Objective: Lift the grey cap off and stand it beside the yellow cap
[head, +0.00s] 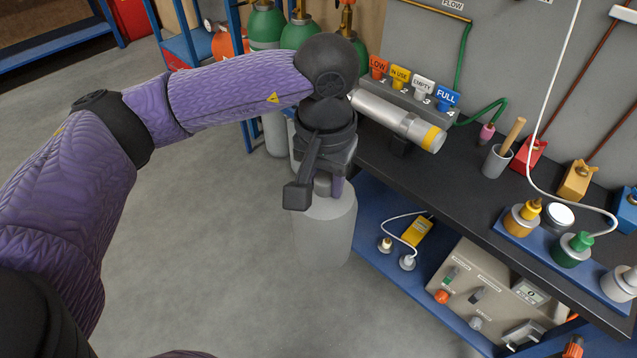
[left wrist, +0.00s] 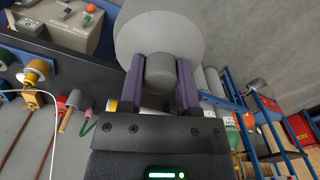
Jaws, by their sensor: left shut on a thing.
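The grey cap (left wrist: 160,72) is a short rounded knob between the two purple fingers of my left gripper (left wrist: 161,84), which is shut on it. It sits at the top of a grey cylinder (head: 325,228), also seen in the left wrist view (left wrist: 160,32). In the head view my left gripper (head: 325,186) is over this cylinder, left of the bench, and hides most of the cap. A yellow-topped piece (head: 530,210) stands on a blue tray at the right; I cannot tell whether this is the yellow cap. My right gripper is not in view.
The dark bench (head: 450,185) lies right of the cylinder, with a lying silver cylinder (head: 392,113) close to my wrist. The blue tray (head: 540,247) also holds green and grey pieces. Green-topped cylinders (head: 266,25) stand behind. Grey floor is open at left.

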